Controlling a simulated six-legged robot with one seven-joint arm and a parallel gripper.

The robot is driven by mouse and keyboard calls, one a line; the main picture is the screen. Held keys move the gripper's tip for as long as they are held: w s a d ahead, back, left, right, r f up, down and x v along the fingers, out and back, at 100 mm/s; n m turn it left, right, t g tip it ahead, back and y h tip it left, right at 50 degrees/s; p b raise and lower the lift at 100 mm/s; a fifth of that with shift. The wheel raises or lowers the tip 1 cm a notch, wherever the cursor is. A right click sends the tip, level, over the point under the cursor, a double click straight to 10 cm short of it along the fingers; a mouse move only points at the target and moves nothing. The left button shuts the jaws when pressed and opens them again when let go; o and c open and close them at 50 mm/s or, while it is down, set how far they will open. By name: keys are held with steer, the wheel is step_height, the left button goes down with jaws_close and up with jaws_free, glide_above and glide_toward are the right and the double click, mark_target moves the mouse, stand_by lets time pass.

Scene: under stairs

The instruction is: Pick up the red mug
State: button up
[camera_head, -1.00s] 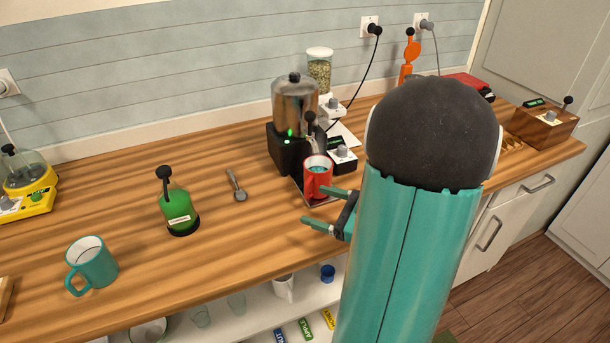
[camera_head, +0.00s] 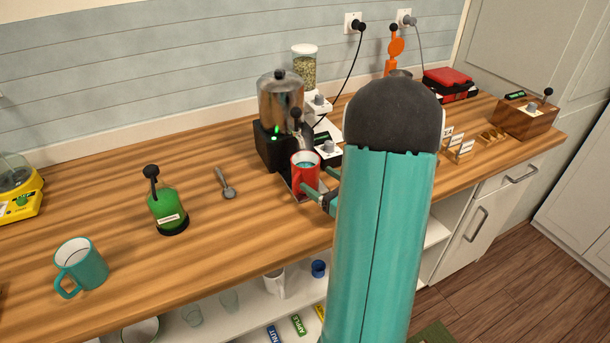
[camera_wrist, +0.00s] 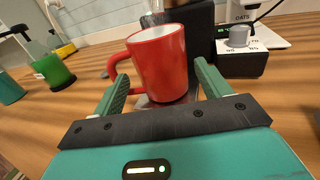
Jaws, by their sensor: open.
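The red mug (camera_head: 305,172) stands upright on the small tray in front of the black and silver dispenser (camera_head: 280,105). In the wrist view the mug (camera_wrist: 160,65) is straight ahead, with its handle (camera_wrist: 118,68) on the left. My gripper (camera_wrist: 157,92) is open, with one green finger on each side of the mug's lower part. The left finger is near the underside of the handle. I cannot tell whether either finger touches the mug. In the head view my gripper (camera_head: 318,188) is at the mug, partly hidden by my arm.
A grey spoon (camera_head: 225,185), a green bottle (camera_head: 168,208) and a teal mug (camera_head: 81,265) stand or lie to the left on the wooden counter. A scale with a grey knob (camera_wrist: 238,38) is close on the right. Counter between spoon and front edge is clear.

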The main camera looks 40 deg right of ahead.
mark_target(316, 173)
steer(key=w, duration=0.4)
steer(key=shift+w, duration=0.3)
steer(key=shift+r, duration=0.1)
steer(key=c, duration=1.1)
steer(key=shift+r, duration=0.1)
steer(key=shift+r, duration=0.6)
steer(key=s, duration=1.8)
steer(key=shift+d, duration=0.2)
steer(key=shift+s, duration=0.1)
